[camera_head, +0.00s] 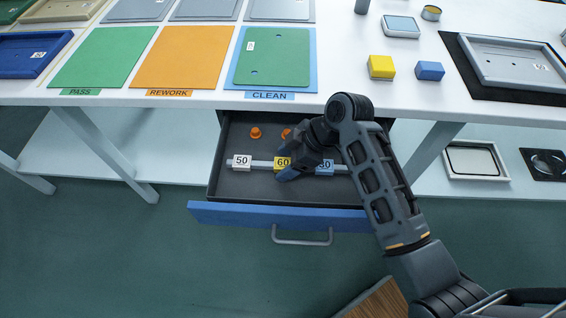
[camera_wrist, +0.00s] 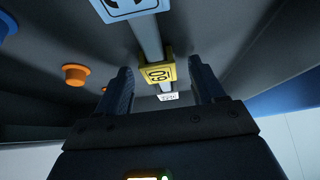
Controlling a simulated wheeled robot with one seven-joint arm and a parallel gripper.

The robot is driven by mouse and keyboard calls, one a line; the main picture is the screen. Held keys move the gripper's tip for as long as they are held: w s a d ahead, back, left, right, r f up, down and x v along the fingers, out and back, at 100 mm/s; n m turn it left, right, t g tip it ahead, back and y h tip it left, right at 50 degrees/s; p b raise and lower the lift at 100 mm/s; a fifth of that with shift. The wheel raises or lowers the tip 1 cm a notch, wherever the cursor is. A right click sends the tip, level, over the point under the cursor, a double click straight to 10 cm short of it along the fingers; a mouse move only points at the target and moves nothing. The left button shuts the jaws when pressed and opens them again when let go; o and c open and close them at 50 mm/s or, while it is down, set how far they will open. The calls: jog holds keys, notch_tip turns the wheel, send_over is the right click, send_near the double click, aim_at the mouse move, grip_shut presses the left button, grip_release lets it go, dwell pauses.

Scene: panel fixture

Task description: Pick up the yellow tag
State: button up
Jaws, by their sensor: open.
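The yellow tag (camera_head: 283,163), marked 60, sits on a light rail (camera_head: 262,164) inside the open drawer, between a white tag (camera_head: 242,162) marked 50 and a blue tag (camera_head: 325,167) marked 80. My gripper (camera_head: 287,174) reaches down into the drawer at the yellow tag and partly covers the rail. In the wrist view my gripper (camera_wrist: 161,88) is open. The yellow tag (camera_wrist: 158,72) shows between its two fingers, with a gap on each side. The white tag (camera_wrist: 168,97) is beyond it and the blue tag (camera_wrist: 125,8) is nearer the top.
Orange knobs (camera_head: 255,133) stand in the drawer behind the rail. The drawer's blue front (camera_head: 230,214) with its handle is pulled out below the white table (camera_head: 350,85). A yellow block (camera_head: 381,67) and a blue block (camera_head: 429,71) stand on the table above.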

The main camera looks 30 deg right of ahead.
jog(key=shift+c, duration=0.4)
jog(key=c, duration=1)
jog(key=shift+c, duration=0.2)
